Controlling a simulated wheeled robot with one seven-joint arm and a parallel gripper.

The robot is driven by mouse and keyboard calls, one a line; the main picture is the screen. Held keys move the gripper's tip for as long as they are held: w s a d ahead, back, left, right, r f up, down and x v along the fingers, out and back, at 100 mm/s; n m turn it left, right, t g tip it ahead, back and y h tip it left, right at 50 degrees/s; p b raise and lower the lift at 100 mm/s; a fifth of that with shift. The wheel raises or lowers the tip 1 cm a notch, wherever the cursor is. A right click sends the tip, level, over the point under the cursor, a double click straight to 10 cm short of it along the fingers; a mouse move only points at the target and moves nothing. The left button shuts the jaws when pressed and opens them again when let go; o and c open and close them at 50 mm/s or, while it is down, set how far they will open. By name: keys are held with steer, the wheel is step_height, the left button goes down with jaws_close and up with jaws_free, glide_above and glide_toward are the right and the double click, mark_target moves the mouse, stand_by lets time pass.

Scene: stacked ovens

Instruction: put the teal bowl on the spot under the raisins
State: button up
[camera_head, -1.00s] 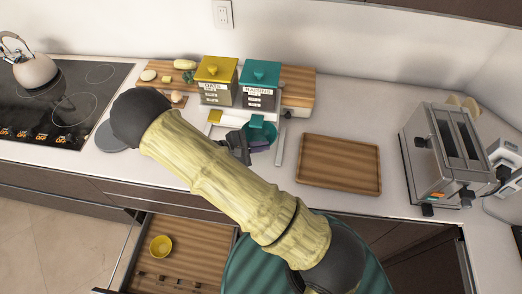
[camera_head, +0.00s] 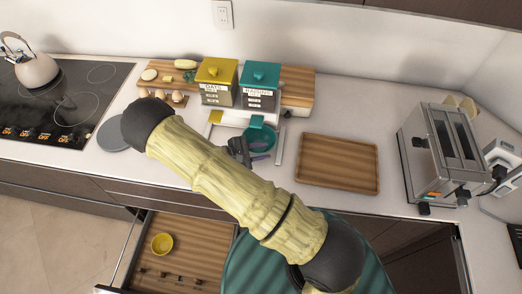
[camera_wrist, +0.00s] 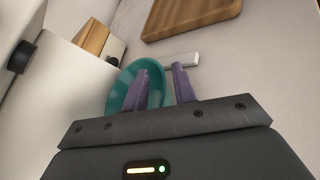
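The teal bowl (camera_head: 266,135) sits on the white stand (camera_head: 279,149) below the teal-lidded raisins container (camera_head: 259,92), behind my fingers. A teal tag (camera_head: 257,121) is at the back of that spot. My gripper (camera_head: 260,150) is at the bowl's near side, with its purple fingers apart. In the wrist view, the bowl (camera_wrist: 125,88) lies tilted in the picture, with my gripper's open fingers (camera_wrist: 163,84) on either side of its near rim. The left finger overlaps the bowl's inside. Part of the bowl is hidden by the fingers.
The yellow-lidded oats container (camera_head: 216,82) stands left of the raisins, with a yellow tag (camera_head: 215,117) below it. A wooden tray (camera_head: 338,163) lies to the right, before the toaster (camera_head: 443,155). A yellow bowl (camera_head: 161,244) is in the open drawer (camera_head: 185,255).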

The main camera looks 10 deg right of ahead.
steer(key=shift+r, duration=0.1)
steer(key=b+v, duration=0.3)
steer(key=v, duration=0.9)
stand_by(0.4)
steer(key=s+d+r+m+y, duration=0.9)
steer(key=d+r+m+y, duration=0.4)
steer(key=m, duration=0.1)
steer(key=shift+d+r+y, duration=0.2)
steer(key=shift+r+y, duration=0.05)
steer(key=shift+y, duration=0.15)
